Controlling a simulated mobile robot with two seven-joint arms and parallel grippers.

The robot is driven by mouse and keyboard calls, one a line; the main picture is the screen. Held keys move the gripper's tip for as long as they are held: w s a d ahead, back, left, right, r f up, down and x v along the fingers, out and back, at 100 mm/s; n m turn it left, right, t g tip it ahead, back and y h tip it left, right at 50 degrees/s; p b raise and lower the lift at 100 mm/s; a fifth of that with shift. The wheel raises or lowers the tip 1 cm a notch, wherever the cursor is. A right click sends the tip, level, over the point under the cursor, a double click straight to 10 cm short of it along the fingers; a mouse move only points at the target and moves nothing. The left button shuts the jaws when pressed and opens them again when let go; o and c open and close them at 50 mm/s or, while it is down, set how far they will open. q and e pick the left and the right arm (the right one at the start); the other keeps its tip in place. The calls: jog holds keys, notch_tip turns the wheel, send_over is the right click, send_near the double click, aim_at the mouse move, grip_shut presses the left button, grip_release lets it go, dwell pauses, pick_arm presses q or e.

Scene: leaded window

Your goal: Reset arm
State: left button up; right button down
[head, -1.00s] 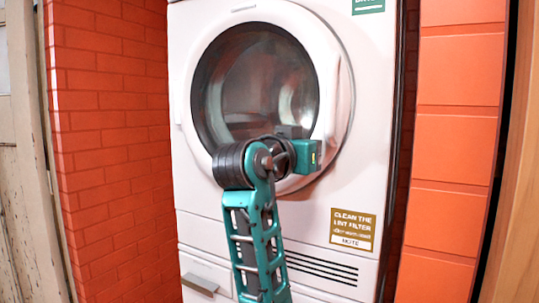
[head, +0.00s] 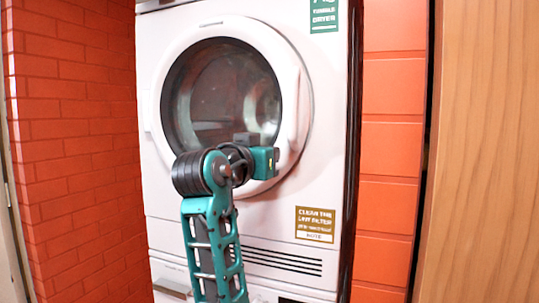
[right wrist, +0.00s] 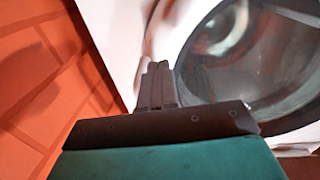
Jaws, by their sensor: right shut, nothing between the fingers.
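A white tumble dryer (head: 325,150) stands ahead in the head view. Its round glass door (head: 222,95) looks shut, and the dryer also fills much of the right wrist view, with the dark door glass (right wrist: 255,55) at the right. One teal arm, which I take to be my right, rises from the bottom of the head view, its wrist in front of the door's lower edge. Its fingertips are hidden there. In the right wrist view my right gripper (right wrist: 156,72) has its fingers together and empty, left of the glass. My left gripper is not in view.
Orange-red brick walls flank the dryer, one at the left (head: 75,140) and one at the right (head: 388,150). A wooden panel (head: 485,150) stands close at the far right. A gold note label (head: 315,224) is on the dryer's lower front.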

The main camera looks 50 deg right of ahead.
jog(key=s+a, duration=0.2)
jog(key=a, duration=0.7)
jog(key=shift+s+a, duration=0.35)
jog(key=shift+s, duration=0.05)
